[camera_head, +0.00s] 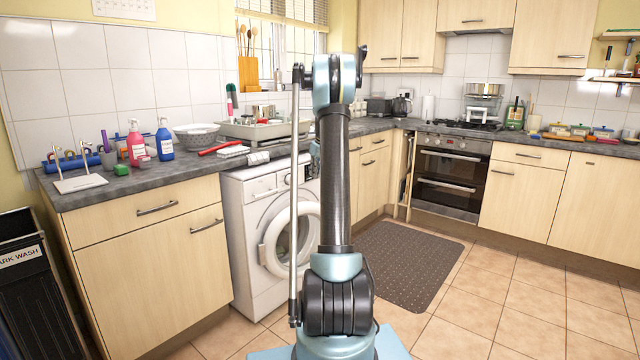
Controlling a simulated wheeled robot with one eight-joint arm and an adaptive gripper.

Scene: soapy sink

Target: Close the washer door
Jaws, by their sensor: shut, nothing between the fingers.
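The washer (246,215) is a white front-loader under the counter, left of my arm. Its round washer door (270,232) has a thick white ring and appears ajar, standing out from the front face. The handle side of the door is at the left; my arm hides its right part, so how far it stands out is hard to tell. My arm rises through the middle of the head view, in front of the washer's right side.
Wooden cabinets (150,262) flank the washer on the left. The counter (130,184) above holds bottles, a bowl and a dish rack. A dark mat (408,262) lies on the tiled floor to the right. The floor (500,318) at the front right is clear.

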